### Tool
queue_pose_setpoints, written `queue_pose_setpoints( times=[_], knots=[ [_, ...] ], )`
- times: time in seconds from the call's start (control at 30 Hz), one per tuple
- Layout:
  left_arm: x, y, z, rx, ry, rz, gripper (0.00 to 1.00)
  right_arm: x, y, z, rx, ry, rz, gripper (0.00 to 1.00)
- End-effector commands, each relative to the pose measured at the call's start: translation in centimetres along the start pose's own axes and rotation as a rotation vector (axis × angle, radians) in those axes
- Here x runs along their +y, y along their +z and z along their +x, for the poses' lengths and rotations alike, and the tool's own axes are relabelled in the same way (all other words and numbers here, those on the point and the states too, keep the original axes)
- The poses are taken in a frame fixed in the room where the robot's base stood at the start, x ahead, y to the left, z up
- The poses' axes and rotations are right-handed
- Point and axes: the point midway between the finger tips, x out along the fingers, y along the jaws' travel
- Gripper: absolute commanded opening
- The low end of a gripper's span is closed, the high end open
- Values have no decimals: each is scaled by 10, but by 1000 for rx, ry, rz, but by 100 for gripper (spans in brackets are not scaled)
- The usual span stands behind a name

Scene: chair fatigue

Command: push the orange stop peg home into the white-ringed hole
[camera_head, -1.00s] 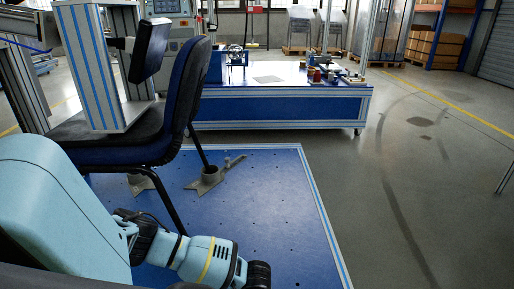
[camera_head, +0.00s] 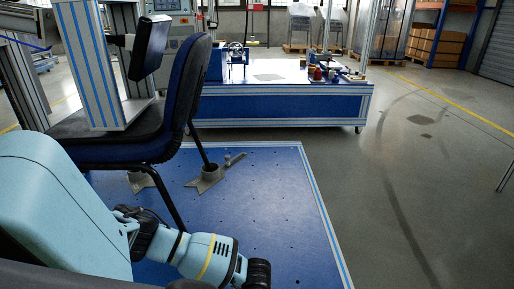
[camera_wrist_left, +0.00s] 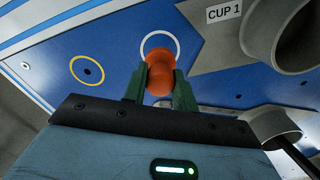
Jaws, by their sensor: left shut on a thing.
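The orange stop peg (camera_wrist_left: 159,78) is held between the fingers of my left gripper (camera_wrist_left: 160,88), seen in the left wrist view. The gripper is shut on it. The white-ringed hole (camera_wrist_left: 147,36) is just beyond the peg in that view. The peg's head covers the lower part of the ring, and the hole itself is hidden, so I cannot tell whether the peg's tip is in it. In the head view my left arm (camera_head: 210,258) reaches low over the blue plate; its fingers and the peg are hidden there. My right gripper is not in view.
The blue base plate (camera_head: 265,200) has several small holes. A yellow-ringed hole (camera_wrist_left: 87,70) lies left of the white ring. A grey foot plate labelled CUP 1 (camera_wrist_left: 223,14) and its cup are at the right. The chair (camera_head: 190,90) stands on the plate.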

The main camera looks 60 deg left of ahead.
Motion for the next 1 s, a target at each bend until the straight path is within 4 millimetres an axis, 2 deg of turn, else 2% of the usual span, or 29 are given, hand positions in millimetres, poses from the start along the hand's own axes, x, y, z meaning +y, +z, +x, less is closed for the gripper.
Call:
queue_pose_setpoints(
  times=[0.37,1.0],
  knots=[
    [0,0,1,0,0,-2,8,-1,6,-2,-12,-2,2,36],
    [0,0,15,0,0,-2,8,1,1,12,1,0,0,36]
  ],
)
